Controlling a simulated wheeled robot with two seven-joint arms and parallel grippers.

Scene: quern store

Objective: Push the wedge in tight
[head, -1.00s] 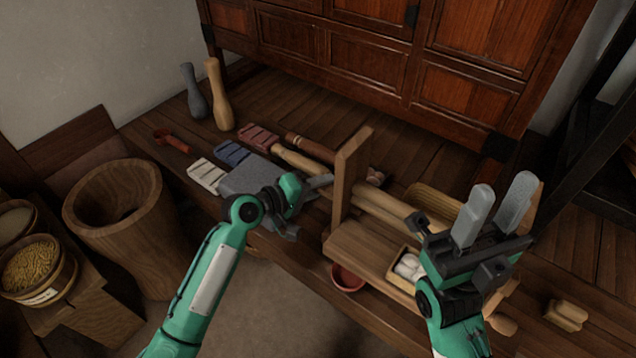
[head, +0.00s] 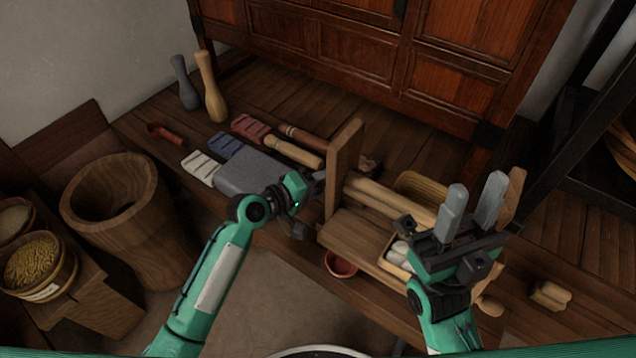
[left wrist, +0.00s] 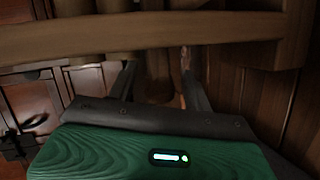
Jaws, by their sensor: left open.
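A wooden press-like frame stands on the plank floor, with a base board (head: 350,240), a left upright (head: 344,150) and a right upright (head: 516,185). Pale wooden bars (head: 385,200) lie between the uprights. I cannot pick out with certainty which piece is the wedge. My left gripper (head: 318,188) is at the left upright's outer side, its fingers partly hidden. In the left wrist view its fingers (left wrist: 158,85) are apart, with a wooden bar (left wrist: 140,32) crossing in front; contact is unclear. My right gripper (head: 473,203) is open and empty, fingers upward, covering the frame's right part.
A grey block (head: 245,172), coloured slatted pieces (head: 250,128) and wooden rollers (head: 295,150) lie left of the frame. A tray of white lumps (head: 398,258) and a red bowl (head: 340,263) sit close by. A large wooden mortar (head: 120,230) stands left; a cabinet (head: 350,50) is behind.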

